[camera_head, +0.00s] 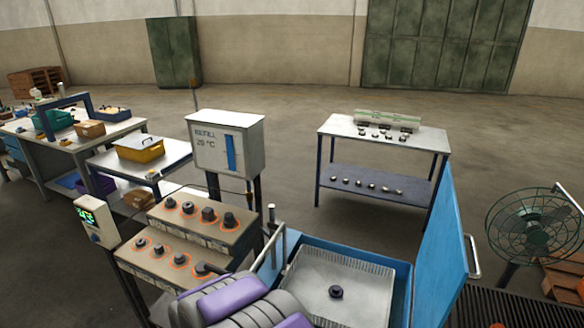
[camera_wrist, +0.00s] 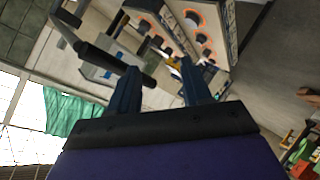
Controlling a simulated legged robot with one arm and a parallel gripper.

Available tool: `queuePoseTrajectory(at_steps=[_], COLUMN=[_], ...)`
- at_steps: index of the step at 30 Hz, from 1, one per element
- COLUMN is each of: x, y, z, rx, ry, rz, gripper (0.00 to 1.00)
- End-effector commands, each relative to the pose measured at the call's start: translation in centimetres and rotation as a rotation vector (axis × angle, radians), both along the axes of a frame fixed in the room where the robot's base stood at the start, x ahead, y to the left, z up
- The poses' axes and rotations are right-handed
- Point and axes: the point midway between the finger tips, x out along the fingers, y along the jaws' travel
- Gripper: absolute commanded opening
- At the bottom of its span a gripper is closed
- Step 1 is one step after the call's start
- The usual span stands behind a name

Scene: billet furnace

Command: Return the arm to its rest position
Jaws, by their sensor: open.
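My arm (camera_head: 245,300), grey with purple covers, shows at the bottom middle of the head view. In the wrist view my gripper (camera_wrist: 158,85) has its two blue fingers apart, with nothing visible between them. Behind and beside the fingers, a black bar-shaped handle (camera_wrist: 115,62) shows; I cannot tell whether it touches the left finger. The stepped control panel (camera_head: 190,235) with orange-ringed knobs stands just left of my arm, and it also shows at the top of the wrist view (camera_wrist: 205,45).
A blue open box (camera_head: 400,290) with a raised lid (camera_head: 440,245) holds a grey tray with a dark part, right of my arm. A display box (camera_head: 228,145) stands behind the panel. A fan (camera_head: 533,225) is at right, a table (camera_head: 340,130) behind. Open floor lies beyond.

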Motion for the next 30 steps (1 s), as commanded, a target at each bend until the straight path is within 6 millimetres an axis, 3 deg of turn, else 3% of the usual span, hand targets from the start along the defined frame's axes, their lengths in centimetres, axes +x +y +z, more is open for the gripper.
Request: queuePoseTrajectory(at_steps=[8,14,23,30], x=[-1.5,-4.8,-12.8,-21.5], y=[-3.0,-6.9,-15.8,-24.4], z=[4.1,7.0,9.9,11.2], rx=[0.257,0.361,0.402,0.374], ry=[0.302,0.508,0.799,0.999], rz=[-0.007,-0.041,-0.195,-0.435], gripper=[0.48,0.48,0.48,0.48])
